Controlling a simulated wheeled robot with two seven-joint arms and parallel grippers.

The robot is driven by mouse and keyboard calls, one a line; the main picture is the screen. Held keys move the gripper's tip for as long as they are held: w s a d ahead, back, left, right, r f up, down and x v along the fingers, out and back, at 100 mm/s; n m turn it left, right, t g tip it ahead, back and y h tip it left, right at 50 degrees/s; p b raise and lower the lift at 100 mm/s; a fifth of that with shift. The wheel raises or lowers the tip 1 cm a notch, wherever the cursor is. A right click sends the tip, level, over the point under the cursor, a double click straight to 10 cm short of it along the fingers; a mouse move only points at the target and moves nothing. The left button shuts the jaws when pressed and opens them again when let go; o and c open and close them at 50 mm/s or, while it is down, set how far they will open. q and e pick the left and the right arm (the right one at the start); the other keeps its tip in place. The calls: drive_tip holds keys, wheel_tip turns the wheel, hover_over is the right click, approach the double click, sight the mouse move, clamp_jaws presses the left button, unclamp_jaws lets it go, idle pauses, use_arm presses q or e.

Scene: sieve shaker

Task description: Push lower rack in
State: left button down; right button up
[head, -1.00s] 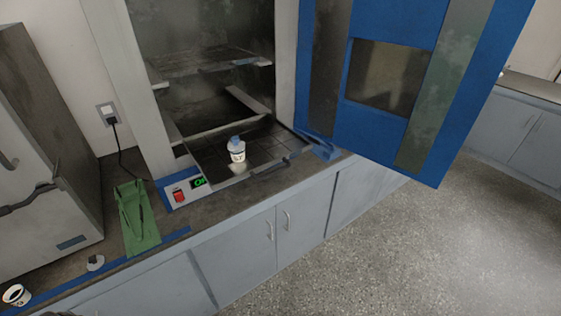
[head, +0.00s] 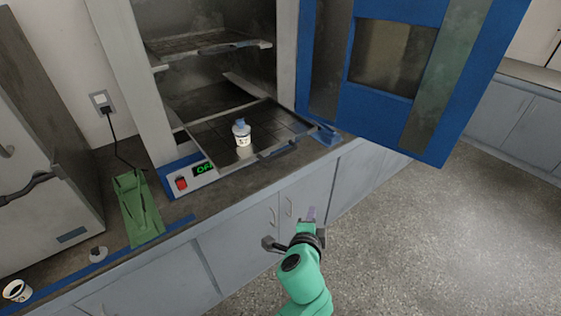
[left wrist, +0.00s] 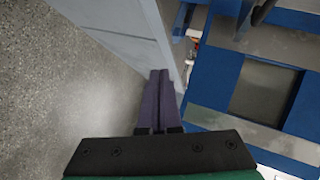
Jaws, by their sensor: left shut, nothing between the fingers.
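The lower rack (head: 272,124) is slid partly out of the open cabinet, its front edge over the counter. A small white bottle with a blue cap (head: 242,134) stands upright on it. The upper rack (head: 205,42) is inside the cabinet. My left gripper (head: 312,214) is shut and empty, in front of the lower cupboard doors, below and apart from the rack. Its purple fingers lie together in the left wrist view (left wrist: 160,74), where the lower rack is not clearly seen. My right gripper is not in view.
The blue cabinet door (head: 400,110) stands open to the right of the rack. A red switch and green display (head: 190,177) sit at the cabinet's lower left. A green tray (head: 138,208) lies on the counter at left. The floor in front is clear.

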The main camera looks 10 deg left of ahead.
use_arm(q)
wheel_tip(320, 180, up, 13)
drive_tip(key=s+a+t+y, duration=0.2)
drive_tip(key=t, duration=0.1)
drive_tip(key=w+a+f+p, duration=0.1)
drive_tip(key=w+a, duration=0.1)
drive_tip(key=w, duration=0.4)
drive_tip(key=w+a+f+p, duration=0.1)
drive_tip(key=w+a+p, duration=0.1)
drive_tip(key=w, duration=0.4)
drive_tip(key=shift+w+f+p, duration=0.25)
drive_tip(key=shift+f+p, duration=0.05)
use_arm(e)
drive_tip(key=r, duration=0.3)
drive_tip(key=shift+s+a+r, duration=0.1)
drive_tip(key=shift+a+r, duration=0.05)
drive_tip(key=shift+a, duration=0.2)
